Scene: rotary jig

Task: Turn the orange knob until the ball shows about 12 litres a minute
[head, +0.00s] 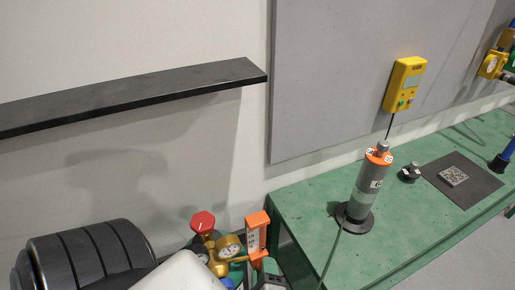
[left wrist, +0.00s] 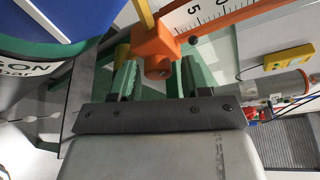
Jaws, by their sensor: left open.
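The flowmeter (head: 256,234) has orange ends and a pale scale and stands at the bottom centre of the head view. In the left wrist view its scale (left wrist: 210,12) shows the digits 5 and 0. The orange knob (left wrist: 158,66) shows there between the two green fingers of my left gripper (left wrist: 157,75). The gripper is open, with a visible gap on the right side of the knob; I cannot tell whether the left finger touches. A small dark round spot lies beside the scale; I cannot tell if it is the ball, so the reading is unclear. My right gripper is out of view.
A red knob (head: 203,222) and brass gauge (head: 230,246) sit just left of the flowmeter. A green table (head: 300,215) holds a grey-and-orange cylinder (head: 369,185) on a round base. A black shelf (head: 130,95) juts from the wall. A yellow meter (head: 405,84) hangs on the panel.

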